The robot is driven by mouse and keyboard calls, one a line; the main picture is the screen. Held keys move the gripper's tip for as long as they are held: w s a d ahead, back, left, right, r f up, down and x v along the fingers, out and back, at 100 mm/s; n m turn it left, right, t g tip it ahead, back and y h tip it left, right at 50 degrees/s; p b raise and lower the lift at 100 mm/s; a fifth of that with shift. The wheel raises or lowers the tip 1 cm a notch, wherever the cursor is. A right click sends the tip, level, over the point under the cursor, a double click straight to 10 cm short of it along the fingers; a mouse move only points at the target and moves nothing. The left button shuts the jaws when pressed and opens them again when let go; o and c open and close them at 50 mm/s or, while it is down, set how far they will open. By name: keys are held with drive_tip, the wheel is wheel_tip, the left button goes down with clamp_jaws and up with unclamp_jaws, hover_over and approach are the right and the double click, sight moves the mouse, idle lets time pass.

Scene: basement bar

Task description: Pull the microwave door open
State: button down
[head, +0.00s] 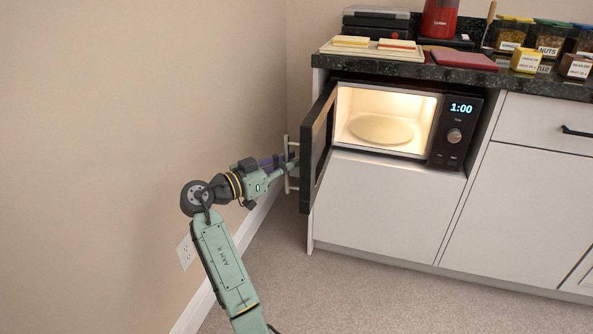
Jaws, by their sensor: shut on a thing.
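The microwave (455,150) sits in a niche under the countertop, its inside lit and its display reading 1:00. Its door (307,165) is hinged on the left and stands wide open, swung out toward me. A round turntable (380,129) lies empty in the bright cavity. My gripper (290,164) is at the outer side of the door, shut on the pale vertical door handle (287,183). The fingertips are small and partly hidden by the handle and the door.
A beige wall (130,120) runs close along the left of my arm. The dark countertop (400,70) carries a board with sandwiches (365,48), a red appliance (438,18) and several jars. White cabinets (380,205) stand below. The carpet (400,295) in front is clear.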

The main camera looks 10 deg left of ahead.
drive_tip(key=shift+w+a+f+b, duration=0.1)
drive_tip(key=shift+w+a+b, duration=0.1)
drive_tip(key=shift+a, duration=0.55)
drive_tip(key=shift+w+a+b, duration=0.1)
drive_tip(key=shift+a+b, duration=0.05)
drive_tip(key=shift+a, duration=0.6)
drive_tip(key=shift+w+a+f+b, duration=0.1)
drive_tip(key=shift+w+a+b, duration=0.1)
drive_tip(key=shift+a, duration=0.55)
drive_tip(key=shift+s, duration=0.1)
drive_tip(key=c, duration=2)
unclamp_jaws()
drive_tip(key=shift+a+r, duration=0.1)
drive_tip(key=shift+a, duration=0.05)
drive_tip(key=o, duration=0.3)
drive_tip(key=shift+r, duration=0.1)
drive_tip(key=v, duration=1.1)
drive_tip(key=shift+s+a, duration=0.25)
drive_tip(key=shift+s, duration=0.1)
